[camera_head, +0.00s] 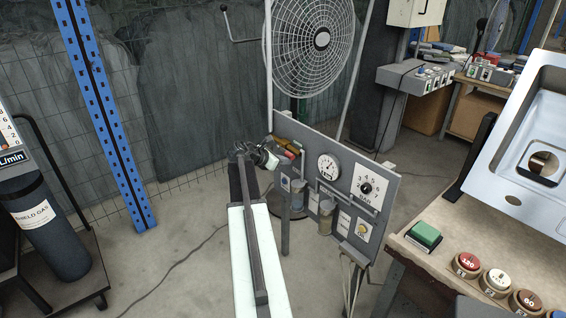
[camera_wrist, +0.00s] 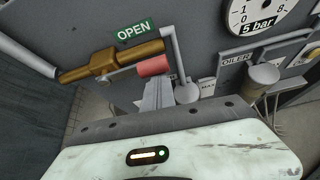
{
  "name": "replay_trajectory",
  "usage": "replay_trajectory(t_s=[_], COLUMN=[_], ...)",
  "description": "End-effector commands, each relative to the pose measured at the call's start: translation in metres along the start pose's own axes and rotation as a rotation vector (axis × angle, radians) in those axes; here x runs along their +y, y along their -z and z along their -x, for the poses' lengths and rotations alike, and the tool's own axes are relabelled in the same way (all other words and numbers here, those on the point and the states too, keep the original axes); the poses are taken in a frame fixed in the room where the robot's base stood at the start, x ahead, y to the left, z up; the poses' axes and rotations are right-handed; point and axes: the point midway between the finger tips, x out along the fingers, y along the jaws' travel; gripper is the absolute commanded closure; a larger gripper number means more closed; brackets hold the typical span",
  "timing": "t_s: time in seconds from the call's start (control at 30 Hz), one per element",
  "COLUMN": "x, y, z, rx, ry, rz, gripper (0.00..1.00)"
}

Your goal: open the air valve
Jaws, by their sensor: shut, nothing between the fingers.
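The air valve is a brass body (camera_wrist: 110,63) on a pipe, mounted on a grey panel (camera_head: 310,138). In the wrist view its lever lies roughly along the pipe and ends in a red grip (camera_wrist: 153,66) on the right. A green OPEN label (camera_wrist: 134,31) is above it. My gripper (camera_wrist: 158,88) is shut and empty, its fingertips just below the red grip; I cannot tell whether they touch it. In the head view my gripper (camera_head: 264,157) is at the panel's left end, beside the valve, which is small and partly hidden there.
A pressure gauge (camera_head: 328,167), a dial (camera_head: 366,187) and a filter bowl (camera_head: 326,216) are on the panel right of the valve. A large fan (camera_head: 312,45) stands behind. A bench with a sink (camera_head: 520,130) and buttons is at right, a gas cylinder (camera_head: 45,225) at left.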

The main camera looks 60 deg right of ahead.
Motion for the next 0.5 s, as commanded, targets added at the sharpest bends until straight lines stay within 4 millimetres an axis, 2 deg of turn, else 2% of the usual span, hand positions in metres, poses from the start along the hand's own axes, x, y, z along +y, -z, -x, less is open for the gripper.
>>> replay_trajectory(t_s=[0.17, 0.37, 0.4, 0.43, 0.5], x=[0.003, -0.001, -0.001, -0.001, 0.0], y=[0.012, 0.046, 0.046, 0.037, 0.035], z=[-0.002, -0.016, -0.012, 0.001, 0.018], rx=[-0.003, -0.001, -0.001, -0.001, 0.0], ry=[-0.006, -0.002, -0.001, -0.002, -0.002], rz=[0.004, 0.004, 0.004, 0.004, 0.003], gripper=[1.0, 1.0, 1.0, 1.0, 1.0])
